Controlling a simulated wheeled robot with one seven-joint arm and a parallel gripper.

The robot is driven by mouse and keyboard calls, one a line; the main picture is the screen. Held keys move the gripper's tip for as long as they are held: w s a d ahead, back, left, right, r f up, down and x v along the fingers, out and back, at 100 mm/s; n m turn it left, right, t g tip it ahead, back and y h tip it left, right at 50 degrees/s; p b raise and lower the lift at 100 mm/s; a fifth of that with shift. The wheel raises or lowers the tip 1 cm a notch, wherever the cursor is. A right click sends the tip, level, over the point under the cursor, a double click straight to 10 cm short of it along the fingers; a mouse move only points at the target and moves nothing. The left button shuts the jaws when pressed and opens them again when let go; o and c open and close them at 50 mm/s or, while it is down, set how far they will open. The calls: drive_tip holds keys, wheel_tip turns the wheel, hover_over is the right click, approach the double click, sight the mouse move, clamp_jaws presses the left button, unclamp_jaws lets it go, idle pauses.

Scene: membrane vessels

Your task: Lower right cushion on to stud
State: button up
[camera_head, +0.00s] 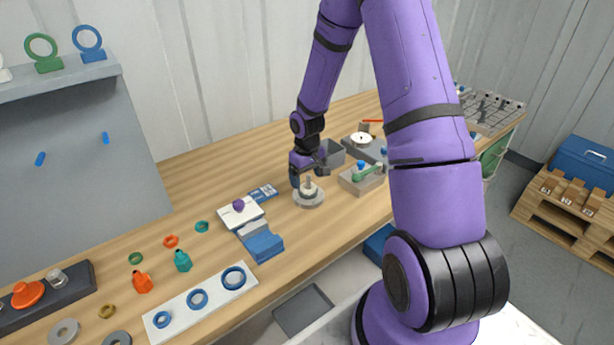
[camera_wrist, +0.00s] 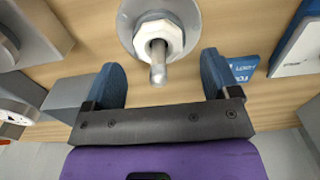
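A metal stud (camera_wrist: 158,64) rises through a white hex nut (camera_wrist: 158,34) on a round grey base (camera_wrist: 126,22) in the wrist view. In the head view the base (camera_head: 309,202) stands on the bench, below my gripper (camera_head: 308,170). My gripper (camera_wrist: 160,62) is open, with its two blue fingers spread apart. The stud's tip appears between the fingers, and I see no contact. Nothing is held between them. I cannot identify a right cushion in either view.
A grey block with a green handle (camera_head: 367,172) stands right of the base. A white block with a purple knob (camera_head: 240,212) and a blue card (camera_head: 263,193) lie left. A blue-grey block (camera_head: 262,242) is nearer the front. A grey open bin (camera_head: 334,155) stands behind.

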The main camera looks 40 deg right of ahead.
drive_tip(key=shift+r, duration=0.1)
wheel_tip(320, 180, up, 11)
drive_tip(key=shift+f, duration=0.2)
idle(0.4)
idle(0.5)
drive_tip(key=s+a+r+t+h, duration=0.1)
drive_tip(key=s+a+r, duration=0.4)
drive_tip(key=r, duration=0.5)
drive_tip(key=s+a+r+t, duration=0.1)
drive_tip(key=s+a+r, duration=0.2)
drive_tip(key=s+r, duration=0.5)
drive_tip(key=s+a+r+t, duration=0.1)
drive_tip(key=s+r, duration=0.1)
drive_tip(key=s, duration=0.2)
drive_tip(key=s+a+r+t, duration=0.1)
drive_tip(key=s+a+r, duration=0.1)
drive_tip(key=s, duration=0.3)
drive_tip(key=s+a+r+t+y, duration=0.1)
drive_tip(key=s+a+r, duration=0.1)
drive_tip(key=s+r, duration=0.2)
drive_tip(key=shift+s, duration=0.65)
